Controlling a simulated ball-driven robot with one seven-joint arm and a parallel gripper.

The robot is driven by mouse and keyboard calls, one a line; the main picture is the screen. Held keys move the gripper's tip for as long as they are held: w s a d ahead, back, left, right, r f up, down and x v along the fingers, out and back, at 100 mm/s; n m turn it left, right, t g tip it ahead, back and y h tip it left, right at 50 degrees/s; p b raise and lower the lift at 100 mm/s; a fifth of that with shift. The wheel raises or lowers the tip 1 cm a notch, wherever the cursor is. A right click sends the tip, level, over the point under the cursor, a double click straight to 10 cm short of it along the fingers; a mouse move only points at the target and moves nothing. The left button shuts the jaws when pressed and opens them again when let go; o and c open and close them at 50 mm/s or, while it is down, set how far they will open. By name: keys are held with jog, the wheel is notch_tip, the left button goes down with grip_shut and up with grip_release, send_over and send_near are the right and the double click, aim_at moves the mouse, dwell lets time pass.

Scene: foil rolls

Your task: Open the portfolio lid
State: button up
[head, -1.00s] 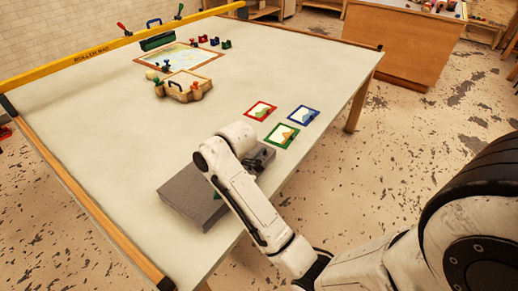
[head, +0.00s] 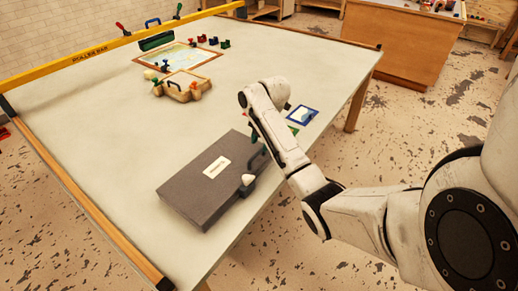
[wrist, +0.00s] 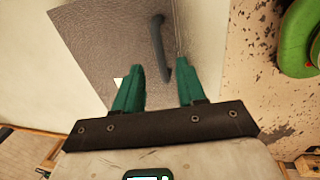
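The portfolio (head: 200,190) is a flat dark grey case with a pale label (head: 217,167), lying on the near part of the white table. Its lid looks shut. In the wrist view, the grey textured portfolio (wrist: 115,45) lies beyond my gripper (wrist: 157,78). The two green fingers are spread with nothing held between them. A dark bar (wrist: 159,45) shows past the gap between them; I cannot tell whether it touches. In the head view my arm mostly hides the gripper by the portfolio's right edge.
Framed cards, one blue (head: 302,114), lie beyond my arm. A wooden piece with clamps (head: 183,86), a framed map (head: 180,58) and a green case (head: 157,41) stand further back. A yellow roller bar (head: 100,52) runs along the left. The table's left middle is clear.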

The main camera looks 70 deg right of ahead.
aim_at(258, 153)
jog(key=shift+w+f, duration=0.2)
jog(key=shift+f, duration=0.9)
jog(key=shift+w+f, duration=0.2)
jog(key=shift+f, duration=0.85)
grip_shut()
